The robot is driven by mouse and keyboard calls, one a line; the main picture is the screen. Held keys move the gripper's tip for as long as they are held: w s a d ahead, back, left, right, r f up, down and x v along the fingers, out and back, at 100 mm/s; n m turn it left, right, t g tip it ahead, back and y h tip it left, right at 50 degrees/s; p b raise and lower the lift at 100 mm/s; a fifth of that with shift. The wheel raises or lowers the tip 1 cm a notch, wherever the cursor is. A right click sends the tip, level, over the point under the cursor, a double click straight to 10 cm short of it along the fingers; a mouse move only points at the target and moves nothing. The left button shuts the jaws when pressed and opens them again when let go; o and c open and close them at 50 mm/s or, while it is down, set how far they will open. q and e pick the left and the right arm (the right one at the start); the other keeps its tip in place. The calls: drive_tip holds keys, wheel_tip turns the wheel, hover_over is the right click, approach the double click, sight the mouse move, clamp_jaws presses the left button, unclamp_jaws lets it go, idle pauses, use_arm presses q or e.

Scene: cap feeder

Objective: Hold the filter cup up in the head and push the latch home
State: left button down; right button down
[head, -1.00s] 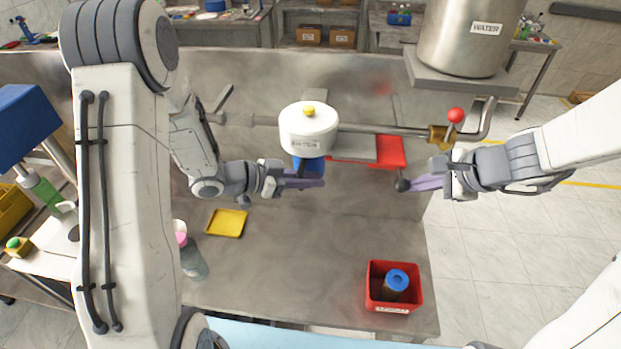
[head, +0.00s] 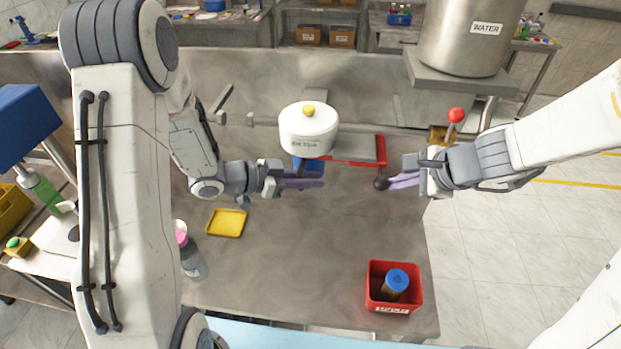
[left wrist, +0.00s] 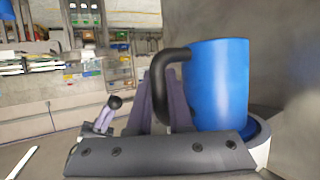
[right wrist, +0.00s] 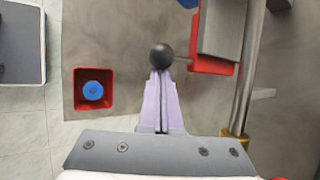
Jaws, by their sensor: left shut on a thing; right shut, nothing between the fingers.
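The white head (head: 309,132) with a yellow knob on top is over the bench. Under it is the blue filter cup (head: 310,164); the left wrist view shows its blue body (left wrist: 217,85) and black handle (left wrist: 160,72). My left gripper (head: 318,183) is shut on the handle, the cup's top against the head's underside. The red latch (head: 383,150) lies beside a grey plate right of the head. Its black ball knob (head: 381,184) also shows in the right wrist view (right wrist: 160,57). My right gripper (head: 391,183) is shut and empty, its fingertips against the knob's right side.
A red box (head: 372,300) with a blue-topped cylinder stands front right. A yellow tray (head: 226,223) and a pink-capped bottle (head: 190,257) are at left. A steel water tank (head: 470,35) and a red-knobbed valve (head: 455,115) stand behind my right arm. The bench's middle front is clear.

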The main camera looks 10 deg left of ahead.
drive_tip(key=shift+a, duration=1.4)
drive_tip(key=shift+d, duration=1)
use_arm(q)
drive_tip(key=c, duration=0.8)
unclamp_jaws()
drive_tip(key=shift+o, duration=0.2)
